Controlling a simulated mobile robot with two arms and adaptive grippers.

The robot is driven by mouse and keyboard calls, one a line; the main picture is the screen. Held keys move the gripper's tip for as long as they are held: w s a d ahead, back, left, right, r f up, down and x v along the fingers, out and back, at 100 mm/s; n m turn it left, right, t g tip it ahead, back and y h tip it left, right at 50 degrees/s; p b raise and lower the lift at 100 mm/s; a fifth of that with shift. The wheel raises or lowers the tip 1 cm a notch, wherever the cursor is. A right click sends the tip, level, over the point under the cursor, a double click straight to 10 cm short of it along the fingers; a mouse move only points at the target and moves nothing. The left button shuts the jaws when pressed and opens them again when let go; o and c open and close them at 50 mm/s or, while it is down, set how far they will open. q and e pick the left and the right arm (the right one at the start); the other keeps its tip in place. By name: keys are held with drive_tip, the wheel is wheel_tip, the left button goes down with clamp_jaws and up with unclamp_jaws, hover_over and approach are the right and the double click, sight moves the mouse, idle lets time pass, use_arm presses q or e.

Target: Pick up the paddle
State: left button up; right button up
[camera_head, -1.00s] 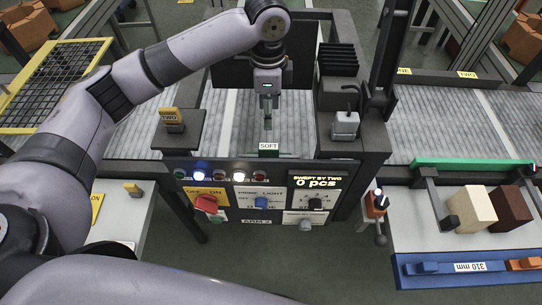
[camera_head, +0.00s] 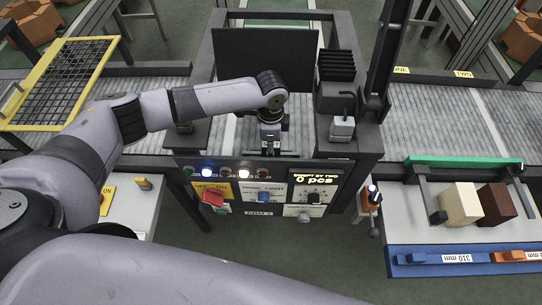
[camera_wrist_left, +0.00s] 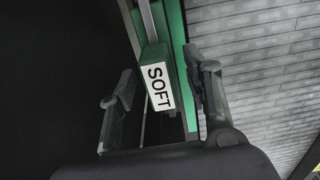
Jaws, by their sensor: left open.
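A green block with a white SOFT label (camera_wrist_left: 158,88), which appears to be the paddle's handle, shows in the left wrist view with a thin metal rod running up from it. My left gripper (camera_wrist_left: 166,82) is open, with one finger on each side of the block; whether either finger touches it I cannot tell. In the head view my left gripper (camera_head: 270,148) points down at the front edge of the conveyor, above the control panel, and mostly hides the block. My right gripper is not in view.
The control panel (camera_head: 262,190) with lamps and a red switch (camera_head: 213,197) stands just below the gripper. A black box with fins (camera_head: 337,72) and a dark post (camera_head: 388,60) rise to the right. A dark upright plate (camera_head: 265,58) stands behind.

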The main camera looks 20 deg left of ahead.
use_arm(q)
drive_tip(key=shift+f, duration=0.15)
clamp_jaws()
idle(0.5)
idle(0.5)
